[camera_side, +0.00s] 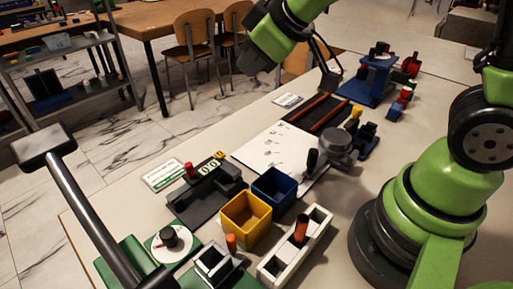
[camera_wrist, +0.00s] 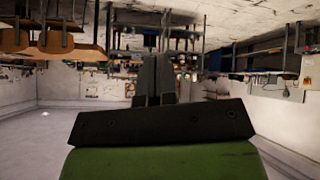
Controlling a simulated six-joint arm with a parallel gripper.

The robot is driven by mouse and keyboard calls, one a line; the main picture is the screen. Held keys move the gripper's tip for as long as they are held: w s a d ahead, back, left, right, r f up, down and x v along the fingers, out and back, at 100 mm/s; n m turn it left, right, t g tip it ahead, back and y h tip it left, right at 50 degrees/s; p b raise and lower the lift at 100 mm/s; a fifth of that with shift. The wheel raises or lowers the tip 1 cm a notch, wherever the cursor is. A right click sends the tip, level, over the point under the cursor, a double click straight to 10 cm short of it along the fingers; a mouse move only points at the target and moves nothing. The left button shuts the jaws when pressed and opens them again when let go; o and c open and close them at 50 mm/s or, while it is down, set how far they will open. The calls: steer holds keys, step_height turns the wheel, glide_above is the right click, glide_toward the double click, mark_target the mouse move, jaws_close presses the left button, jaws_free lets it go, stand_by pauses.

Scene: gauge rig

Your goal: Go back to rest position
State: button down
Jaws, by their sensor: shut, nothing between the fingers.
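My gripper (camera_side: 330,76) is in the upper middle of the side view, raised above the back part of the bench, with dark fingers pointing down and to the right. It is shut and empty. In the wrist view my gripper (camera_wrist: 153,62) points away into the room, its dark fingers together with nothing between them. That view shows the room upside down, with no bench object near the fingers. Whether the fingertips touch anything cannot be told from the side view, but they look clear of the dark tray (camera_side: 318,112) in front of them.
A blue stand (camera_side: 373,82) is right of my gripper. Nearer are a white sheet (camera_side: 270,150), a grey round gauge (camera_side: 340,146), a yellow bin (camera_side: 245,217), a blue bin (camera_side: 274,189) and a white rack (camera_side: 296,254). Chairs (camera_side: 196,42) stand behind the bench.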

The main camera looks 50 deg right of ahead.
steer(key=s+r+m, duration=0.3)
steer(key=s+m, duration=0.1)
steer(key=s, duration=0.4)
steer(key=s+d+r+m+g+y, duration=0.1)
steer(key=s+r+m, duration=0.2)
steer(key=s, duration=0.6)
steer(key=shift+r+m, duration=0.25)
steer(key=shift+m, duration=0.45)
